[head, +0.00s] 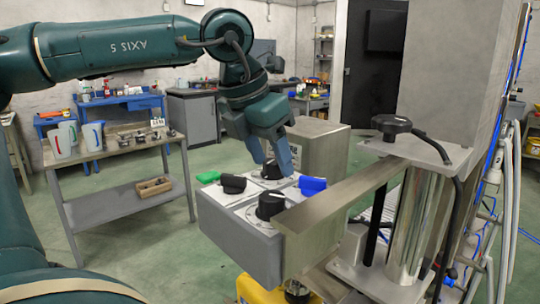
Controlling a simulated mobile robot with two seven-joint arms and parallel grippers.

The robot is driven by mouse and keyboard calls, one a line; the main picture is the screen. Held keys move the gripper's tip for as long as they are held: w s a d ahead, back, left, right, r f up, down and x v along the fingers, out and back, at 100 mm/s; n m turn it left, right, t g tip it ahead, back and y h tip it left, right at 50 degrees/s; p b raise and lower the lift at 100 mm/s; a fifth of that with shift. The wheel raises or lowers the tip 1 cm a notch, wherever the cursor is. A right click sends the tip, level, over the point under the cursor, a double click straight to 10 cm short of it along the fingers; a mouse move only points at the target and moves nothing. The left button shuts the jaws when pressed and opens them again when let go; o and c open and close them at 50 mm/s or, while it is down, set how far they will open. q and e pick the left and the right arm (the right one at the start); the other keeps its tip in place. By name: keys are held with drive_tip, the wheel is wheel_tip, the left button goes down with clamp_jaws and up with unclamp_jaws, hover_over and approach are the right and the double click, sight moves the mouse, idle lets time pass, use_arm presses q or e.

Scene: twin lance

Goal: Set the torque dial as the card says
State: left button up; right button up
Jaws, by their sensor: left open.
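A grey control box (232,230) has a pale top with several controls. A round black dial (270,205) with a white scale is at its near edge. Another black dial (271,171) is at the back. Labels are too small to read, so I cannot tell which is the torque dial. My left gripper (272,165) is open and points down at the back dial, with its fingertips close around it; I cannot tell whether they touch it. A small white card (157,122) with dark marks stands on the workbench at left; I cannot read it. My right gripper is out of view.
A black lever knob (233,184), a green switch (208,177) and a blue switch (312,185) flank the dials. A metal arm (340,195) and column (415,225) stand at right. A bench with jugs (62,143) is at left.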

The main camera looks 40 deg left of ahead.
use_arm(q)
drive_tip(key=p+v, duration=0.1)
drive_tip(key=v, duration=1.2)
drive_tip(key=shift+f, duration=0.1)
